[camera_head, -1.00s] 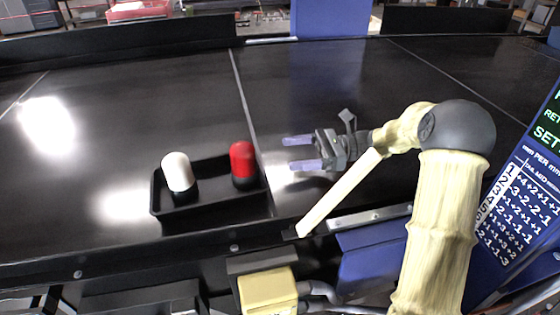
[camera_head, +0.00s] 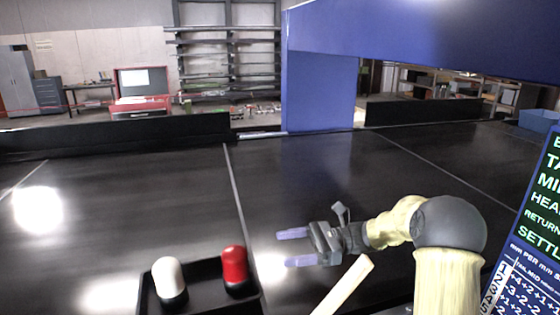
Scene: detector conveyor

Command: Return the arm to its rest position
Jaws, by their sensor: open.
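My gripper (camera_head: 292,249) is open and empty, with its two pale violet fingers pointing left above the black conveyor surface. My arm (camera_head: 400,222) reaches in from the lower right and is bent at a dark round joint. A black tray (camera_head: 206,270) lies left of my gripper, its lower part cut off by the picture's bottom edge. In it stand a white-topped capsule (camera_head: 168,275) on the left and a red-topped capsule (camera_head: 235,265) on the right. The fingers are apart from the red capsule.
The black conveyor (camera_head: 120,200) is clear behind the tray. A blue gantry (camera_head: 320,90) stands over its far side. A blue sign panel (camera_head: 530,230) with white text stands close at the right. Low black walls (camera_head: 110,137) edge the far side.

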